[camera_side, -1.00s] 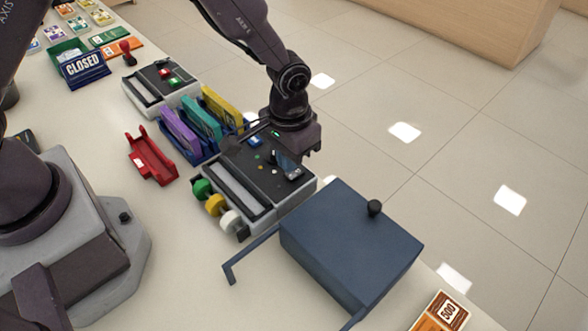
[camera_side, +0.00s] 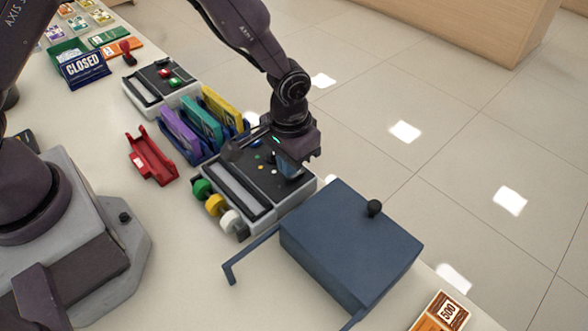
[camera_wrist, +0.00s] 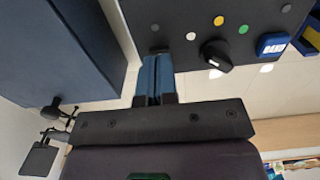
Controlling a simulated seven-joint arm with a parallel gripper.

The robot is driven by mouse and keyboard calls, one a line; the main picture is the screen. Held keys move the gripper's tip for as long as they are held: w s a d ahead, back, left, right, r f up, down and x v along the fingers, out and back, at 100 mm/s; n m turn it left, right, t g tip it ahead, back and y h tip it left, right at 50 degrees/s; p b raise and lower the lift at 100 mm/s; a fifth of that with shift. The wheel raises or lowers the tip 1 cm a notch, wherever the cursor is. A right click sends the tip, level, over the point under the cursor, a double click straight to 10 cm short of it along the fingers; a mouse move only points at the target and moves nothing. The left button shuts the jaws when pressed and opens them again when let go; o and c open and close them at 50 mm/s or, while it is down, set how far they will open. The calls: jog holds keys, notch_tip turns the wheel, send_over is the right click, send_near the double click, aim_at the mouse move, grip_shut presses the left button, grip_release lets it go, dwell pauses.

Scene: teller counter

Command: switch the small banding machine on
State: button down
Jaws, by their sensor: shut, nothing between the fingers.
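The banding machine (camera_side: 225,180) is a grey box with a black top, a long slot and green, yellow and white rolls at its front. Its top panel in the wrist view (camera_wrist: 190,15) carries a black rotary knob (camera_wrist: 216,55) with a white pointer, several coloured dots and a blue button (camera_wrist: 271,44) marked BAND. My gripper (camera_side: 290,172) is low over the panel's right end. In the wrist view its blue fingers (camera_wrist: 153,62) are shut and empty, left of the knob and apart from it in the picture.
A dark blue lidded box (camera_side: 350,240) stands close on the right of the machine. Purple, teal and yellow pieces stand in a blue rack (camera_side: 180,150) behind it. Another machine (camera_side: 160,88) with red and green buttons is farther back. A red holder (camera_side: 152,160) lies left.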

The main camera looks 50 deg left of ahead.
jog(key=shift+f, duration=0.65)
jog(key=shift+r, duration=3.55)
jog(key=s+a+r+t, duration=0.2)
jog(key=s+a+r, duration=0.4)
jog(key=s+r, duration=0.3)
jog(key=s+a+r+t, duration=0.3)
jog(key=s+a+r, duration=0.4)
jog(key=r, duration=0.6)
jog(key=shift+s+a+t, duration=0.25)
jog(key=shift+s+t, duration=0.05)
jog(key=shift+s, duration=0.55)
jog(key=shift+d, duration=0.1)
